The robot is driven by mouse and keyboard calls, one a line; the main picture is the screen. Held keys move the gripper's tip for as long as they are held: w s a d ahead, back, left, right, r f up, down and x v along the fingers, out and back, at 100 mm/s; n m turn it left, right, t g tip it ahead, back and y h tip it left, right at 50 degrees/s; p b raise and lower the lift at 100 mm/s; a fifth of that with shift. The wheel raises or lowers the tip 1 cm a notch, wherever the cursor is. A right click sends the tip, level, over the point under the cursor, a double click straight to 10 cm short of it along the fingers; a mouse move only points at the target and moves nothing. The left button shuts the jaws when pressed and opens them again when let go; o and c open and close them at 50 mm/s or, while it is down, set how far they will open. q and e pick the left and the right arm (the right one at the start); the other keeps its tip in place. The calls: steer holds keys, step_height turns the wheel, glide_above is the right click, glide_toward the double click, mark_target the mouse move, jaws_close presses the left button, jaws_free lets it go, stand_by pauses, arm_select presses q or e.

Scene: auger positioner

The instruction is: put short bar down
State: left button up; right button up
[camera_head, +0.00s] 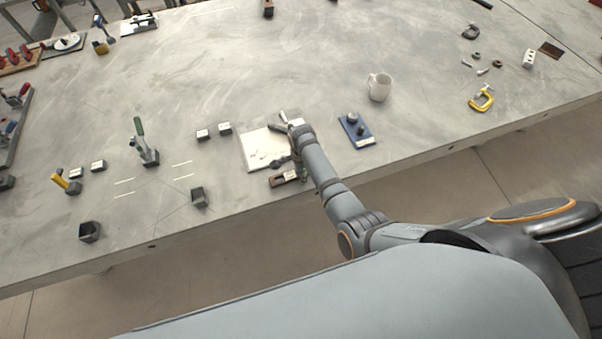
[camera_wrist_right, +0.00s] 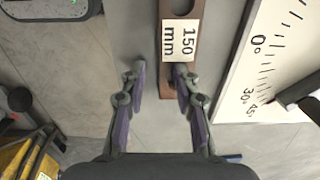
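A short brown bar (camera_wrist_right: 181,70) with a slot and a white "150 mm" label shows at the top of the right wrist view. In the head view a small brown bar with a pale label (camera_head: 284,179) is by the table's front edge, just in front of the white board. My right gripper (camera_wrist_right: 160,80) is open, with a clear gap between its purple-padded fingers. The right fingertip overlaps the bar's near end in the picture; whether they touch I cannot tell. In the head view my arm partly hides this gripper. My left gripper is not in view.
The white board with angle marks (camera_head: 258,150) lies beside the bar; its scale shows in the wrist view (camera_wrist_right: 262,70). A blue block (camera_head: 361,140) and a white mug (camera_head: 379,87) stand to the right.

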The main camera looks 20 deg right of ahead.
steer(key=shift+r, duration=0.1)
step_height(320, 180, up, 12)
steer(key=p, duration=0.9)
steer(key=shift+s, duration=0.15)
